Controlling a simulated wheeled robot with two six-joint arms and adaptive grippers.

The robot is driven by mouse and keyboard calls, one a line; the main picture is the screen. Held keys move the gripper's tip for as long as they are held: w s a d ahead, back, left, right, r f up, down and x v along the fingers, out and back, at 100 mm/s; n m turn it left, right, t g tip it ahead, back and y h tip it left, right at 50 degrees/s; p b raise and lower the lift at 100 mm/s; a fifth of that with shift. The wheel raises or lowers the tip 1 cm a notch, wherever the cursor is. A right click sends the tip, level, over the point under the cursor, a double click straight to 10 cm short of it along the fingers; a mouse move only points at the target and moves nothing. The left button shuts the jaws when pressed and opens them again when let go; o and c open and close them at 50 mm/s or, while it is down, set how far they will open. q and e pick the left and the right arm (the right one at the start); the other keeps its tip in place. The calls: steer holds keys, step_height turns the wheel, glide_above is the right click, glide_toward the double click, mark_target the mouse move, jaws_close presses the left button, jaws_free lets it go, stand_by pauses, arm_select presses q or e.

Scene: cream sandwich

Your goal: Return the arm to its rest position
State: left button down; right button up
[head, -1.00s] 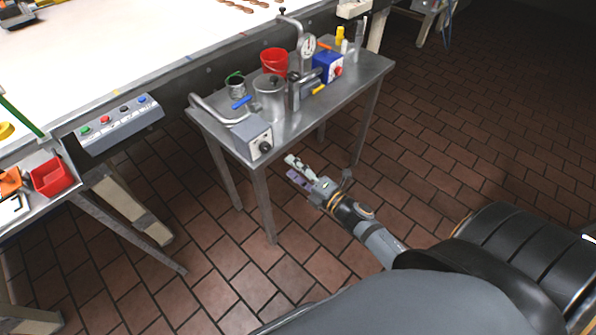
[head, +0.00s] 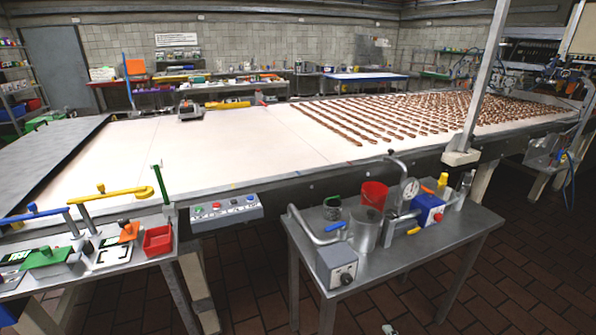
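Only a small pale tip of my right gripper (head: 389,329) shows at the bottom edge of the head view. It is in front of and below the small metal table (head: 440,240), apart from it. The rest of the gripper and its arm are out of the picture, so I cannot see whether its fingers are open or hold anything. My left gripper and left arm are not in view.
The small table holds a grey control box (head: 337,268), a metal pot (head: 366,230), a red bucket (head: 374,194) and a blue device (head: 427,210). A long white conveyor (head: 230,150) with rows of brown pieces lies behind. Tiled floor (head: 520,270) is clear at right.

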steer(key=s+d+f+m+g+h, duration=0.2)
steer(key=s+f+m, duration=0.1)
steer(key=f, duration=0.4)
steer(key=s+d+f+m+g+h, duration=0.1)
steer(key=s+d+f+m+g, duration=0.15)
steer(key=f, duration=0.45)
steer(key=s+f+m+g+h, duration=0.1)
steer(key=s+f+m+g, duration=0.55)
steer(key=s+f, duration=0.95)
steer(key=s+a+f+m+g, duration=0.1)
steer(key=s+f+m, duration=0.1)
steer(key=s, duration=0.5)
steer(key=s+a+f+m+g+p, duration=0.1)
steer(key=s+f+m+g, duration=0.1)
steer(key=s, duration=0.5)
steer(key=shift+a+f+m, duration=0.15)
steer(key=shift+f+m, duration=0.55)
steer(key=shift+f, duration=0.1)
